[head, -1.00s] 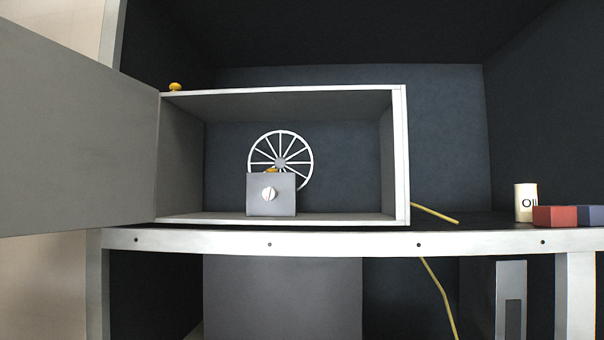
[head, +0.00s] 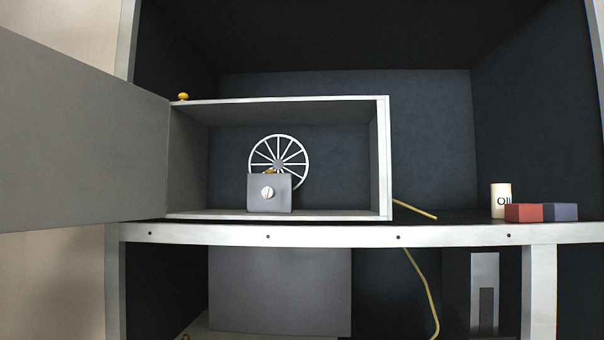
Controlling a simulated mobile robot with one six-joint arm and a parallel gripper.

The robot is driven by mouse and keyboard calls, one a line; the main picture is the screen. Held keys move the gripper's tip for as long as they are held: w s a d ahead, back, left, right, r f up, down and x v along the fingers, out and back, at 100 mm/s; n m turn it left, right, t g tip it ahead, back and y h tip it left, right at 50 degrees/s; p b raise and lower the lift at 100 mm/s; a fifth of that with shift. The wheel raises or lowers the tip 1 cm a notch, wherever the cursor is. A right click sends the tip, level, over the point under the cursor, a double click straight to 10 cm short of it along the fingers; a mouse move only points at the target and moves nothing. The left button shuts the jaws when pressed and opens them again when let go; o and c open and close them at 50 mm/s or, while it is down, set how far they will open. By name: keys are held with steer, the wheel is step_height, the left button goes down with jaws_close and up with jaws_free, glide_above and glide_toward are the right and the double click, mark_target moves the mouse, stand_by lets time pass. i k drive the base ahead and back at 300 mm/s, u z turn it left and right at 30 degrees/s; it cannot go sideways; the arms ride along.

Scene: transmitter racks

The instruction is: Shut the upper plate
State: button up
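The upper plate (head: 80,140) is a large grey door hinged at the left edge of an open white-edged box (head: 382,160) on the rack shelf. It stands wide open, swung out toward me, and its outer part leaves the picture at the left. Inside the box are a spoked white wheel (head: 290,150) and a small grey block with a round white knob (head: 269,193). A yellow knob (head: 183,97) sits on the box's top left corner. My gripper is not in the head view.
A white can (head: 501,198), a red block (head: 523,213) and a blue block (head: 561,212) stand on the shelf at right. A yellow cable (head: 430,290) hangs in front of the lower bay. A lower grey plate (head: 280,290) is below the shelf rail (head: 330,236).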

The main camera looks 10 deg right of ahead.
mark_target(81, 143)
steer(key=k, duration=0.6)
steer(key=u, duration=0.15)
steer(key=i, duration=0.95)
steer(key=u, duration=0.05)
steer(key=k, duration=0.45)
steer(key=u, duration=0.6)
